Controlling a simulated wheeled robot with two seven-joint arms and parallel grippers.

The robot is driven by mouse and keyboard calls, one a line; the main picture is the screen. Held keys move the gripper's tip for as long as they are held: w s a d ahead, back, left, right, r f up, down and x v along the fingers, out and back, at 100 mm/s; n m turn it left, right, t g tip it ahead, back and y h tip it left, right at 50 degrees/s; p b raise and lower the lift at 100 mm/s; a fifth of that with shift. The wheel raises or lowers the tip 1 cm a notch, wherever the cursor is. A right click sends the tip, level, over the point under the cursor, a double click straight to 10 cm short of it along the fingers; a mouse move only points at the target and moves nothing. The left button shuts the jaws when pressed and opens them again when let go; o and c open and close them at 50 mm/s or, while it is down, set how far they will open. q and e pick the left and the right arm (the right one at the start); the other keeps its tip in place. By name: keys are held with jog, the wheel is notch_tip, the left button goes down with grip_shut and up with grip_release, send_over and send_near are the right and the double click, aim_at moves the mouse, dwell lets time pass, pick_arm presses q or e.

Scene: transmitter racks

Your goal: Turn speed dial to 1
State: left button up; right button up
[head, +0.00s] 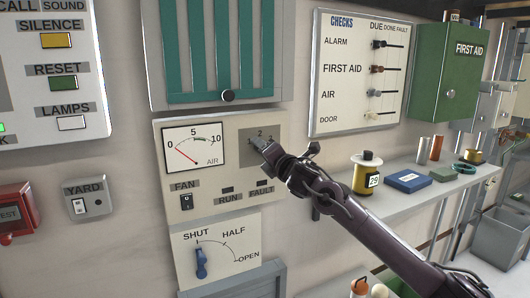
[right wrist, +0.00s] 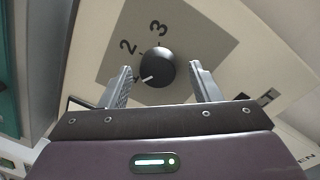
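The speed dial is a round black knob (right wrist: 154,68) on a grey plate (right wrist: 196,45), seen in the right wrist view. The numbers 2 and 3 show beside it; a 1 is not clearly readable. The knob's white pointer mark points to the lower left of that picture, past the 2 on the side away from the 3. My right gripper (right wrist: 160,82) is open, with one finger on each side of the knob and visible gaps to it. In the head view my right gripper (head: 268,152) is at the plate (head: 250,150) and hides most of the knob. My left gripper is not in view.
The dial's panel also has an air gauge (head: 194,147) and a fan switch (head: 186,202). Below is a blue shut/half/open lever (head: 201,263). A shelf (head: 400,185) at right holds a yellow spool (head: 366,178) and a blue box (head: 408,181), near my right arm.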

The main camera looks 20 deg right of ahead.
jog(key=shift+s, duration=0.1)
jog(key=s+b, duration=0.2)
jog(key=s, duration=0.5)
jog(key=shift+s+d+f, duration=0.15)
jog(key=shift+s+d, duration=0.15)
jog(key=shift+s, duration=0.05)
